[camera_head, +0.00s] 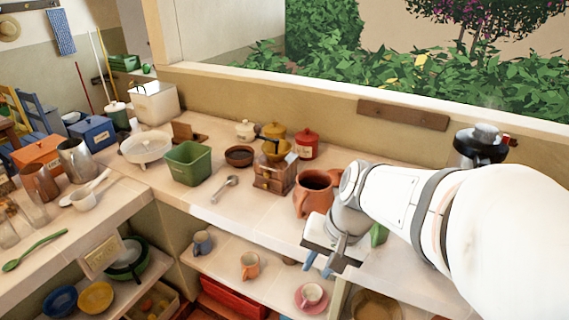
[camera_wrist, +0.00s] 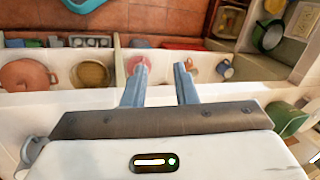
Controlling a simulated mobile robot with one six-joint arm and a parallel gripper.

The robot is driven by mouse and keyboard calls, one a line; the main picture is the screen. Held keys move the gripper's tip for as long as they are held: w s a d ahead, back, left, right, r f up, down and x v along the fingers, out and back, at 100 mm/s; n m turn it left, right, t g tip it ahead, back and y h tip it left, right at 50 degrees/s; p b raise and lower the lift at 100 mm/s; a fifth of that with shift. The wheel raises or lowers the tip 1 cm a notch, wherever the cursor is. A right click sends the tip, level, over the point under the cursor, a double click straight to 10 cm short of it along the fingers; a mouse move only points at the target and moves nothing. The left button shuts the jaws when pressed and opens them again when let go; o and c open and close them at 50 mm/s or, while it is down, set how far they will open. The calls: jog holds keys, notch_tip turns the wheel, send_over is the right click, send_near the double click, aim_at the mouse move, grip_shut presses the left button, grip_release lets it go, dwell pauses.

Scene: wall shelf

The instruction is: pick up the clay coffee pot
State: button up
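The clay coffee pot (camera_head: 317,196) appears to be the reddish-brown, round, wide-mouthed vessel standing upright on the counter in the head view. Part of its right side is hidden behind my arm. My gripper (camera_head: 321,262) is at the counter's front edge, nearer the camera than the pot and apart from it. Its two blue-grey fingers point down. In the wrist view my gripper (camera_wrist: 161,78) is open, with nothing between the fingers. I cannot make out the pot in the wrist view.
A wooden coffee grinder (camera_head: 274,176) stands close left of the pot, with a red canister (camera_head: 306,143) behind. A green item (camera_head: 378,235) is partly hidden by my arm. Counter around the spoon (camera_head: 224,188) is fairly clear.

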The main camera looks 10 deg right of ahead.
jog(key=w+a+f+m+y, duration=0.1)
jog(key=w+f+m+y, duration=0.1)
jog(key=w+m+y, duration=0.3)
jog(key=m+t+y+p, duration=0.1)
jog(key=m+t+y, duration=0.2)
jog(key=m+t, duration=0.85)
send_near(298, 215)
jog(key=w+r+m+g, duration=0.2)
jog(key=w+m+g, duration=0.2)
jog(key=m+g, duration=0.1)
jog(key=shift+n, duration=0.25)
jog(key=p+x, duration=0.2)
jog(key=x, duration=0.6)
jog(key=shift+w, duration=0.1)
jog(key=shift+r+t, duration=0.1)
jog(key=shift+t, duration=0.15)
grip_shut()
